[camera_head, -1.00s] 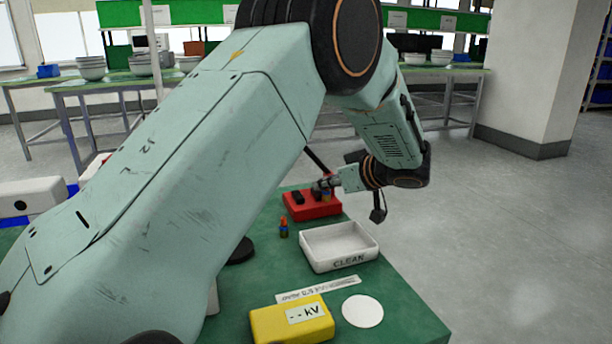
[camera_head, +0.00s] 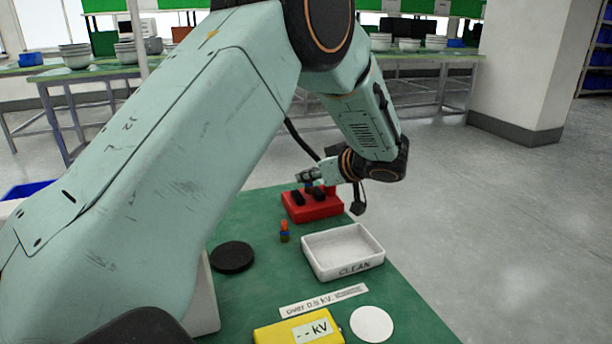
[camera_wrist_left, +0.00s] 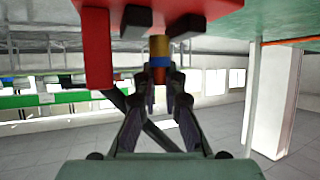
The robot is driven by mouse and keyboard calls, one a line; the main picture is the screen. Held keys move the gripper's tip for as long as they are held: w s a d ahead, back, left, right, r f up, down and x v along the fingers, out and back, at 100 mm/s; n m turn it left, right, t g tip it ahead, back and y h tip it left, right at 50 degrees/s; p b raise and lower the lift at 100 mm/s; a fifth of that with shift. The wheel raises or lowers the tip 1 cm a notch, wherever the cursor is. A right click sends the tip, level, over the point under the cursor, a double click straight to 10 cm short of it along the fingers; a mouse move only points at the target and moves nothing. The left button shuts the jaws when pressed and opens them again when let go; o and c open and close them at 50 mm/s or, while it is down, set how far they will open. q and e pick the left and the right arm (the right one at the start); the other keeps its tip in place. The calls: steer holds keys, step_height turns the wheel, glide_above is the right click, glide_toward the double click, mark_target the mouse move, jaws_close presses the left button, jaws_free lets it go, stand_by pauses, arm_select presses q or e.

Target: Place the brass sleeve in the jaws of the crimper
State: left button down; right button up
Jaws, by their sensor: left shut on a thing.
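My left gripper (camera_head: 307,178) is at the far end of the green table, just above the red crimper (camera_head: 314,210). In the wrist view its fingers (camera_wrist_left: 161,76) are shut on the brass sleeve (camera_wrist_left: 159,46), a small piece with a brass end and a blue band. The brass end points at the crimper's red body (camera_wrist_left: 98,50) and lies between two black jaw blocks. I cannot tell whether it touches them or is seated. A similar orange, blue and brass piece (camera_head: 284,232) stands on the table in front of the crimper. My right gripper is not in view.
A white tray (camera_head: 345,270) marked CLEAN stands right of the standing piece. A black disc (camera_head: 233,257), a yellow kV box (camera_head: 290,333), a white disc (camera_head: 372,324) and a paper label strip (camera_head: 324,300) lie nearer. The table's right edge is close to the tray.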

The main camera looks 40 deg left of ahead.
arm_select(q)
steer(key=shift+s+a+f, duration=0.15)
steer(key=shift+a+f, duration=0.05)
steer(key=shift+f, duration=0.2)
steer(key=shift+d+f, duration=0.2)
steer(key=shift+w+f, duration=0.1)
steer(key=shift+w, duration=0.1)
steer(key=shift+s+b, duration=0.25)
steer(key=shift+b, duration=0.2)
steer(key=c, duration=1.8)
jaws_free()
steer(key=shift+w+f, duration=0.15)
steer(key=o, duration=0.3)
steer(key=shift+o, duration=0.2)
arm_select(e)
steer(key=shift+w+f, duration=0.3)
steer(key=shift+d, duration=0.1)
